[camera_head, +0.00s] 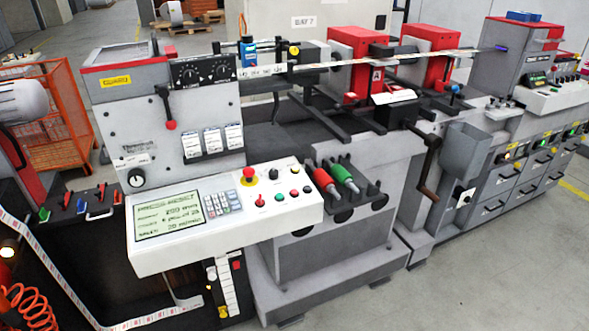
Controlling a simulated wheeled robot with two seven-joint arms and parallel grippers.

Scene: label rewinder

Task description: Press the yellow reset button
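A small round yellow part (294,50) sits on a black block near the label strip, above and behind the panel. A yellow spot (222,311) shows low on a narrow switch strip under the panel. I cannot tell which is the reset button. Neither gripper is in view.
The panel juts out from the grey machine (160,120). Red (322,180) and green-handled (345,177) tools stand in a rack right of it. A crank handle (430,168) sticks out further right. An orange mesh cage (50,120) stands left. The floor at front right is clear.

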